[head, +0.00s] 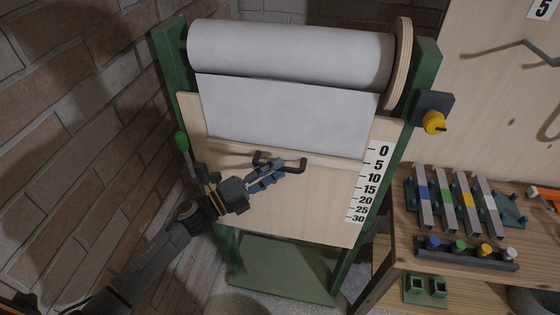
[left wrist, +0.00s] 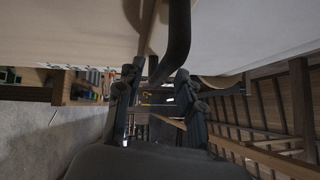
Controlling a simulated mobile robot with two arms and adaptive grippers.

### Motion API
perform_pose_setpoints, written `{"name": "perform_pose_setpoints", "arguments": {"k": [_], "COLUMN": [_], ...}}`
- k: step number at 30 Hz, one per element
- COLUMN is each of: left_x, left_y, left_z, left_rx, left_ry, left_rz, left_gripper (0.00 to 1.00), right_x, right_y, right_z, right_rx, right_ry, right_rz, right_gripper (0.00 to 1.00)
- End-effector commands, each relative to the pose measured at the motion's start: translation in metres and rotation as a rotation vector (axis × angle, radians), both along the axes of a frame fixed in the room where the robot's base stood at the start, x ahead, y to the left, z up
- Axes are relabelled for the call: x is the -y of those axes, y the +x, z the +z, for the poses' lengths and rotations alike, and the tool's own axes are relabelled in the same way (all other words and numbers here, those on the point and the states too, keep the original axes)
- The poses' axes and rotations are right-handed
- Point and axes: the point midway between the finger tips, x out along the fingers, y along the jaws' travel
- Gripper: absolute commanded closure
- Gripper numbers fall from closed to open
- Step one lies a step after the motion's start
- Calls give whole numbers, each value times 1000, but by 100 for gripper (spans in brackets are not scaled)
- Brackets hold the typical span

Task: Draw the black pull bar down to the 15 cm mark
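The black pull bar (head: 297,167) is a bracket-shaped handle on the wooden batten (head: 336,159) at the lower edge of a white sheet (head: 290,115). The batten's right end is close to the 5 on the number scale (head: 368,183), whose marks run from 0 at the top to 30 at the bottom. My left gripper (head: 272,177) is at the handle, its tips overlapping it in the head view. In the left wrist view the black bar (left wrist: 178,35) reaches down between the spread fingers (left wrist: 159,78). Firm contact cannot be made out. My right gripper is out of view.
The white roll (head: 290,55) sits atop a green frame (head: 172,70) with a wooden board (head: 290,215) below. A bench (head: 470,285) with coloured parts stands right; a brick wall (head: 60,150) is left.

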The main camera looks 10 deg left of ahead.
Motion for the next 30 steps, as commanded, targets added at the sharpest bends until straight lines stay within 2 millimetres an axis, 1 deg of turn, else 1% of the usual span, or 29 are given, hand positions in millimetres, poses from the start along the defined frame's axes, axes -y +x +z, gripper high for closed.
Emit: {"name": "perform_pose_setpoints", "arguments": {"k": [1, 6, 15, 16, 17, 18, 21, 30], "left_x": [5, 13, 14, 14, 14, 14, 14, 14], "left_y": [6, 14, 15, 15, 15, 15, 15, 15], "left_z": [4, 3, 2, 2, 2, 2, 2, 0], "left_rx": [1, -1, -2, -1, -1, -1, -1, -2], "left_ry": [-2, -1, 0, 0, 0, 0, 0, 0], "left_rz": [2, 1, 1, 1, 1, 1, 1, 1], "left_gripper": [63, 63, 63, 67, 73, 81, 100, 100], "right_x": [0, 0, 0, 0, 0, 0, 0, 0], "right_y": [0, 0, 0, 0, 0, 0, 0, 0], "right_z": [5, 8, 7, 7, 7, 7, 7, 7], "right_rx": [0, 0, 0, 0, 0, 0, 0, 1], "right_ry": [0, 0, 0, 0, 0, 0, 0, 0], "right_rz": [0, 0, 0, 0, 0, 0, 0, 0], "right_gripper": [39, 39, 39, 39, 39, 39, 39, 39]}}
